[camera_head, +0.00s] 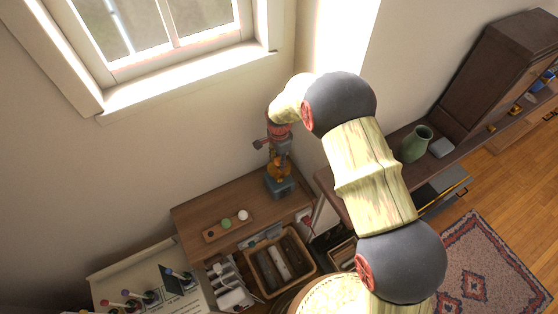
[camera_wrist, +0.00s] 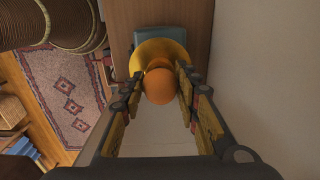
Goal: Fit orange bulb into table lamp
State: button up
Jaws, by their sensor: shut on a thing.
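My gripper (camera_head: 279,152) points down above the small wooden table, at the table lamp. In the wrist view my gripper (camera_wrist: 161,78) has its fingers on both sides of the orange bulb (camera_wrist: 162,88) and is shut on it. The table lamp shows a yellow rounded part (camera_wrist: 153,50) just beyond the bulb and a blue-grey base (camera_head: 280,185) standing on the table. The bulb overlaps the yellow part in the wrist view. Its lower end and the socket are hidden, so I cannot tell whether they touch.
A wooden holder (camera_head: 215,234) on the table carries a green bulb (camera_head: 226,223) and a white bulb (camera_head: 243,215). A basket (camera_head: 255,252) sits below. The wall and window sill (camera_head: 185,83) are close behind. A green vase (camera_head: 416,144) stands on the right cabinet.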

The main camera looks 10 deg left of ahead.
jog(key=o, duration=1.2)
jog(key=shift+o, duration=0.3)
jog(key=shift+r+p, duration=1.1)
jog(key=shift+r, duration=1.85)
